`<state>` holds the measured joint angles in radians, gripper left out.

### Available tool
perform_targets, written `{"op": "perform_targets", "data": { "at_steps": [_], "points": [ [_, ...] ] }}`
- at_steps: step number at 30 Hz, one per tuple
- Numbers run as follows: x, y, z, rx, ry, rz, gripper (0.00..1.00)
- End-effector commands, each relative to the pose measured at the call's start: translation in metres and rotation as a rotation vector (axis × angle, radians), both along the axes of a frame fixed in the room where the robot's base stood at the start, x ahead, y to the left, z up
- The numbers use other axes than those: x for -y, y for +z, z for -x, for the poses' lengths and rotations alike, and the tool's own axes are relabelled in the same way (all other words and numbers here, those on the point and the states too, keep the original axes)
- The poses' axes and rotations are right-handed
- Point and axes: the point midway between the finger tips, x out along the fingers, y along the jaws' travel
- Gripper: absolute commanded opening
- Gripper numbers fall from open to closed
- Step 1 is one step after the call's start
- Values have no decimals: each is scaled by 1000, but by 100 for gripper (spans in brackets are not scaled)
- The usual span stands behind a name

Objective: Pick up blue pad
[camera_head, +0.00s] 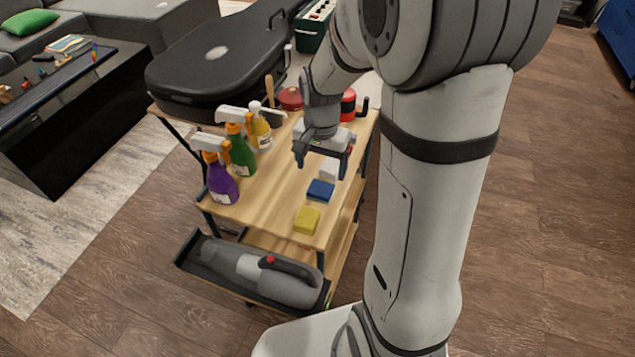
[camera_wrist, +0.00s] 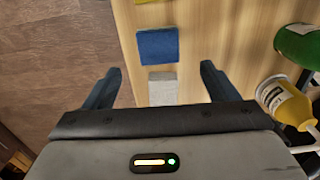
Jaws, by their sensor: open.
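The blue pad (camera_head: 320,190) lies flat on the wooden cart top, between a white pad (camera_head: 330,170) and a yellow pad (camera_head: 306,220). In the wrist view the blue pad (camera_wrist: 158,46) lies just beyond the fingertips, roughly in line with the gap between them. The white pad (camera_wrist: 163,88) shows between the fingers there. My gripper (camera_head: 321,168) is above the cart top, pointing down, with its fingers apart. It also shows in the wrist view (camera_wrist: 160,78), with nothing held between the fingers.
Purple (camera_head: 221,182), green (camera_head: 240,155) and yellow (camera_head: 260,130) spray bottles stand along the cart's left side. A black guitar case (camera_head: 220,60) lies behind them. A handheld vacuum (camera_head: 262,275) lies on the lower shelf. Bare wood surrounds the pads.

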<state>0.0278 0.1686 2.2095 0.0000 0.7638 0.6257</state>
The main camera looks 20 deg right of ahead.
Motion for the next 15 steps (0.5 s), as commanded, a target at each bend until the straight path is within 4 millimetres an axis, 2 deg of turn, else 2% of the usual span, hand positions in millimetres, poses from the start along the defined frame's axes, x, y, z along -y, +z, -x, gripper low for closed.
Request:
{"op": "perform_targets", "data": {
  "at_steps": [15],
  "points": [
    [-5,-67,5,-2,20,0,80]
  ]
}}
